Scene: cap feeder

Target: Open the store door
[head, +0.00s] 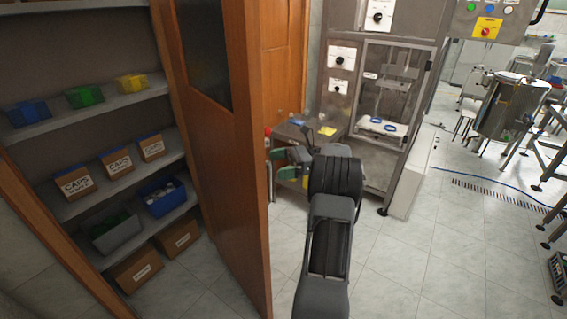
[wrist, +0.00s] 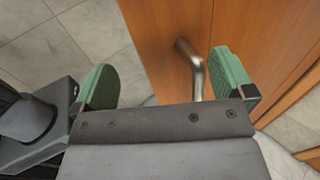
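The store door (head: 222,135) is a brown wooden door with a dark window panel. It stands swung open beside the shelves, with its free edge towards me. In the wrist view the wooden door (wrist: 235,25) fills the upper right, and its bent metal handle (wrist: 196,72) sticks out from it. My gripper (wrist: 163,62) is open, with green pads spread wide. The handle shows between the pads, nearer the right one; I cannot tell whether it touches. In the head view my gripper (head: 278,160) is just right of the door, partly hidden by my arm. The handle is not visible there.
Shelves (head: 122,97) behind the door hold coloured bins and cardboard boxes labelled caps. A metal machine cabinet (head: 335,65) and a small side table (head: 318,135) stand beyond my gripper. Tiled floor (head: 440,270) is clear at right front.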

